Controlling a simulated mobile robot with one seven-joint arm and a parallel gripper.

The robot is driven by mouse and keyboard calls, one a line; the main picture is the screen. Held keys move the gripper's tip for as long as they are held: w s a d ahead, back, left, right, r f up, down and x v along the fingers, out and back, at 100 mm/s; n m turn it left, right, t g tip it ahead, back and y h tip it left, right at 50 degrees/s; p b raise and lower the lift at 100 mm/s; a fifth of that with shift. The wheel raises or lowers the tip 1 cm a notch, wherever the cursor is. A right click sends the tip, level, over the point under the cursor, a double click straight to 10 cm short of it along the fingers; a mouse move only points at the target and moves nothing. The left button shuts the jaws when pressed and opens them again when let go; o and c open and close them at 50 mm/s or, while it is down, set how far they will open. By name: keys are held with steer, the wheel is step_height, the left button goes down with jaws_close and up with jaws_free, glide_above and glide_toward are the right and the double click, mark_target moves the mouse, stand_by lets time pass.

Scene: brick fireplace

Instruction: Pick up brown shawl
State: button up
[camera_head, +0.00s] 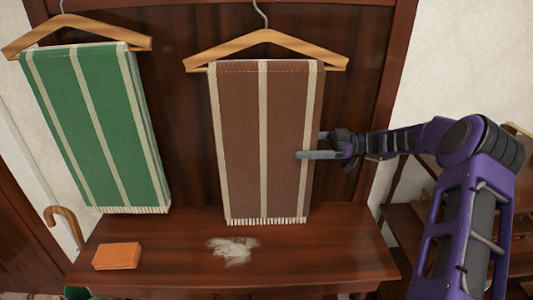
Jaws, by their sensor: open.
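The brown shawl (240,140) with cream stripes and a fringed lower edge hangs from a wooden hanger (265,40) in the middle of the picture. My gripper (308,148) comes in from the right on my purple arm. Its grey fingers are open at the shawl's right edge, about halfway down. One finger overlaps the right edge in the picture. I cannot tell whether it touches the cloth or whether the cloth lies between the fingers.
A green striped shawl (100,120) hangs from another hanger (75,30) at the left. A cane handle (64,217) stands at the left. Wooden shelves are behind my arm.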

mark_target(286, 147)
steer(key=a, duration=0.4)
steer(key=shift+s+a+f, duration=0.1)
steer(key=shift+s+a, duration=0.05)
steer(key=shift+a, duration=0.25)
steer(key=shift+c, duration=0.3)
jaws_close()
